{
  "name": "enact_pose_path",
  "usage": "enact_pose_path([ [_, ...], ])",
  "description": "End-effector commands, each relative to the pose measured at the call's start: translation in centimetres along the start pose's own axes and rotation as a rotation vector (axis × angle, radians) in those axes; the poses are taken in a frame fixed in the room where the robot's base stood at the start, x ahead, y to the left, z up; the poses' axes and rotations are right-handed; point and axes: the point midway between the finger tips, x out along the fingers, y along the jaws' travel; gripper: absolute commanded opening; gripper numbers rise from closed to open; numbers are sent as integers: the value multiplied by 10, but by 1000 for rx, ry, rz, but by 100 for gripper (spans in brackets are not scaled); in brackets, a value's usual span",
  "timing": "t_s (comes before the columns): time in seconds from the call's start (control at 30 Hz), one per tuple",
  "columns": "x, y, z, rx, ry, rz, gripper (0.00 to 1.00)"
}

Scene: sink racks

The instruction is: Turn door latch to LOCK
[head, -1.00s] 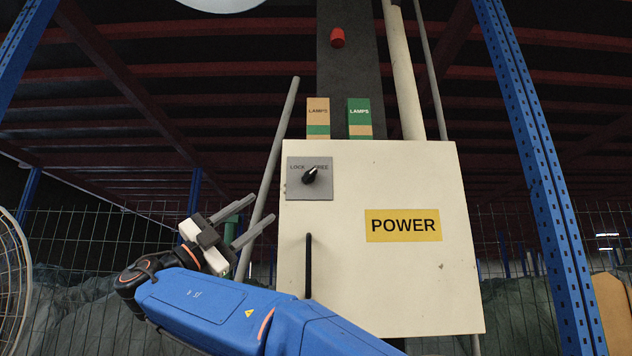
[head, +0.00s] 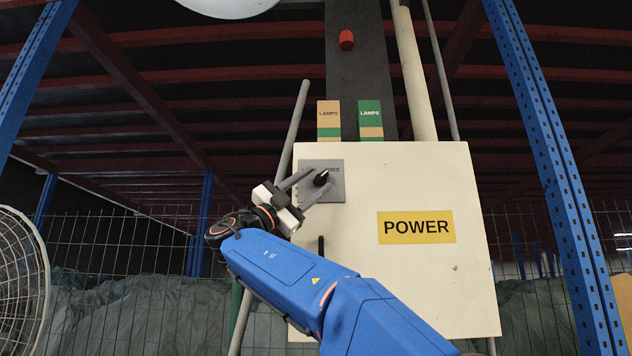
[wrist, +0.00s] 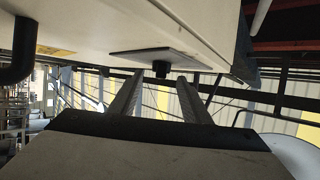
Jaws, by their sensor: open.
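The door latch is a black rotary knob (head: 321,178) on a grey plate (head: 338,194) at the upper left of a cream cabinet (head: 400,290). Its light-marked end points up and right, toward the FREE label. The LOCK label is hidden behind a finger in the head view. My gripper (head: 314,182) is open, its fingers aimed at the knob from the lower left. In the wrist view the dark knob (wrist: 161,69) stands out from its plate between and just beyond the two fingertips (wrist: 160,80). I cannot tell whether either finger touches it.
A black door handle (head: 321,247) sits below the latch, partly behind my arm. A yellow POWER sign (head: 416,227) is on the cabinet front. Two LAMPS boxes (head: 329,121) (head: 370,120) stand above it. A grey pipe (head: 293,130) runs along the left side.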

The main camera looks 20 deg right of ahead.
Motion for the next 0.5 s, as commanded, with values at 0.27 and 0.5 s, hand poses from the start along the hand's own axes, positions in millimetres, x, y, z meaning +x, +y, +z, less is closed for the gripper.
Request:
enact_pose_path([
  [0.27, 15, 0, 0, -1, 0, 0, 43],
  [0.5, 15, 0, 0, -1, 0, 0, 41],
])
